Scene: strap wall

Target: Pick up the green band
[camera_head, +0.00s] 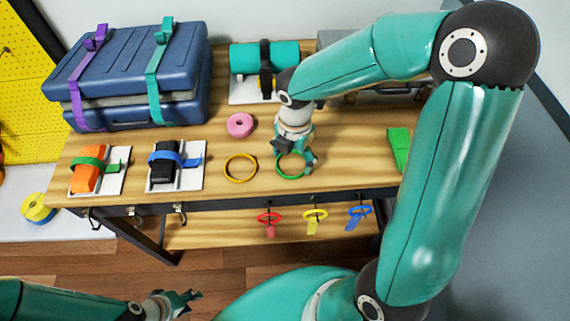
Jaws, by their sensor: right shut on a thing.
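The green band (285,177) is a thin ring at the front of the wooden table, right of a yellow ring. My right gripper (309,165) reaches down from above and is shut on the right side of the green band. The gripper hides part of the ring. I cannot tell whether the ring touches the table. My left gripper (188,296) is low at the bottom left, in front of the table, empty with its fingers apart.
The yellow ring (240,180) and a pink roll (240,125) lie beside the green band. Strapped blocks (88,178) (166,164) stand on white plates at left. Blue cases (130,75) stand behind. Red, yellow and blue bands (268,219) (314,216) (357,212) hang below the front edge.

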